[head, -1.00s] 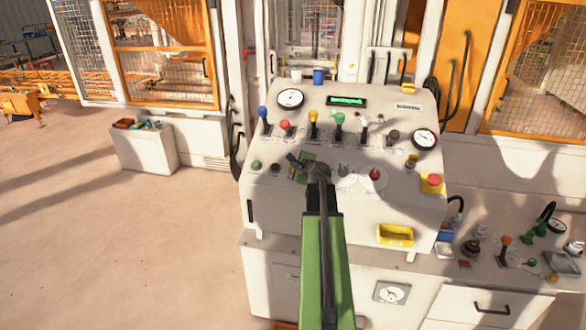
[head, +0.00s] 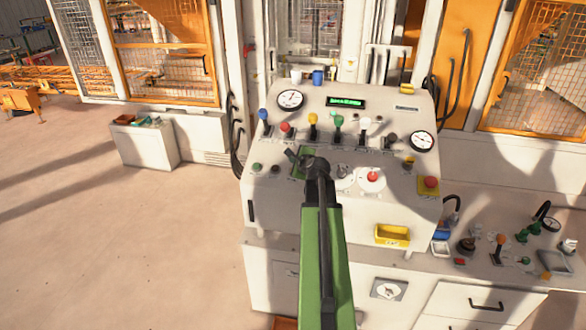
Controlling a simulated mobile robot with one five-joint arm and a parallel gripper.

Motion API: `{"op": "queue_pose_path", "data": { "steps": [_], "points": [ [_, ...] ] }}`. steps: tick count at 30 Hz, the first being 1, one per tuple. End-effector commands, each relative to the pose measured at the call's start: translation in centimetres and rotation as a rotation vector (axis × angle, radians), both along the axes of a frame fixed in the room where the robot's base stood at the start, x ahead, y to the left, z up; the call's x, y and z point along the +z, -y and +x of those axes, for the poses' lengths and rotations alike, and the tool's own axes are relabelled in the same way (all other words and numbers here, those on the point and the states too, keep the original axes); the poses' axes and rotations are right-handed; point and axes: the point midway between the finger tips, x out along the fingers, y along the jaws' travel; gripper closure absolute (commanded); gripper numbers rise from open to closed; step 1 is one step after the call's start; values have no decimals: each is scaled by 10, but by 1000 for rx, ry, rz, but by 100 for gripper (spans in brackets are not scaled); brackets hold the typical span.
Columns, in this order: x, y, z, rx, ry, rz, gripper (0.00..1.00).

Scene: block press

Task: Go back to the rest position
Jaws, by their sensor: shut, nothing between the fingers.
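My arm, green with a dark wrist, reaches up from the bottom of the head view to the lower part of the control panel (head: 290,206). My gripper (head: 293,156) is small and dark here, shut and empty, in front of the panel's lower row of controls. The wrist and a green part beside it hide some of that row. I cannot tell whether the gripper touches the panel.
Coloured levers stand above the gripper, including a blue lever (head: 263,115) and a yellow lever (head: 313,119). A red button (head: 372,176) sits right of the wrist. A yellow tray (head: 392,236) is lower right. Open floor (head: 110,240) lies left.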

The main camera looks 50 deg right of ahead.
Motion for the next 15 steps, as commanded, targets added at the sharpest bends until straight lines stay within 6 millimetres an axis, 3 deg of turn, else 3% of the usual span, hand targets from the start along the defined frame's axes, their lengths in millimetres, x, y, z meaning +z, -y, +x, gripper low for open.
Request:
{"op": "queue_pose_path", "data": {
  "steps": [12, 15],
  "points": [
    [-2, -1, 1, 2, 0, 1, 100],
    [-9, -21, 19, 36, 0, 1, 100]
  ]
}}
